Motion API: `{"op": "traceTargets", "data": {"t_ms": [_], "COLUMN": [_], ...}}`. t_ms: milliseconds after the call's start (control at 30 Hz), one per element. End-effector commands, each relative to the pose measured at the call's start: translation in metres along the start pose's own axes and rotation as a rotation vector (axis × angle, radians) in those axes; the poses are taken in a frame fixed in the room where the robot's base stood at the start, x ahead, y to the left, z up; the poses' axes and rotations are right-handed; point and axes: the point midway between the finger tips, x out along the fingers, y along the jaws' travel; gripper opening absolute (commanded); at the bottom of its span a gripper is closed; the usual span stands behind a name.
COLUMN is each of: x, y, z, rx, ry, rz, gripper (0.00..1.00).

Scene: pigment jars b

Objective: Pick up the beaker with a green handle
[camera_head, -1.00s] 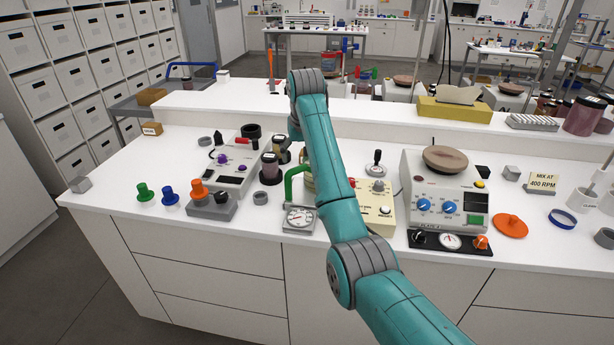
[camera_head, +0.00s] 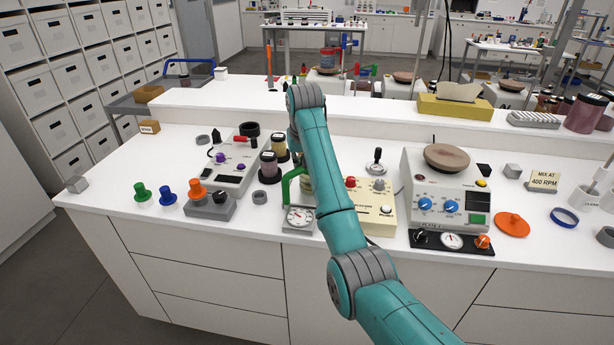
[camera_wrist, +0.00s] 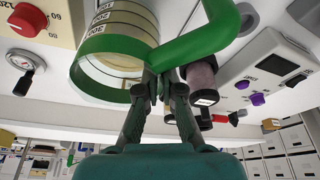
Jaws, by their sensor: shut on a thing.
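The beaker (camera_wrist: 118,40) is clear glass with a printed scale and a green rim band, and it fills the upper left of the wrist view. Its thick green handle (camera_wrist: 205,38) curves out to the right. My gripper (camera_wrist: 163,82) is shut on the green handle, close to the beaker's wall. In the head view the green handle (camera_head: 288,184) shows left of my arm, behind a small dial gauge (camera_head: 298,216). The beaker (camera_head: 306,184) is mostly hidden there by my arm. I cannot tell whether its base touches the bench.
Two dark-lidded jars (camera_head: 269,168) stand just left of the beaker. A grey device with purple knobs (camera_head: 226,170) is further left. A cream control box (camera_head: 372,208) is close on the right, with a hotplate (camera_head: 446,195) beyond it. A raised shelf (camera_head: 370,118) runs behind.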

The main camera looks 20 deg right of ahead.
Motion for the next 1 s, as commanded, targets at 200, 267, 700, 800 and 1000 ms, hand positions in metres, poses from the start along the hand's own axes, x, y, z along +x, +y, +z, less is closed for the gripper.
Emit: {"op": "traceTargets", "data": {"t_ms": [200,267,700,800,1000], "x": [0.001,0.001,-0.051,-0.068,-0.09], "y": [0.0,0.0,0.0,0.0,0.0], "z": [0.0,0.001,-0.017,-0.021,-0.028], "rx": [-0.001,-0.001,0.0,0.0,0.0], "ry": [-0.001,-0.001,0.004,0.002,0.001], "rz": [0.0,0.0,0.0,0.0,0.001], "gripper": [0.0,0.0,0.0,0.0,0.0]}}
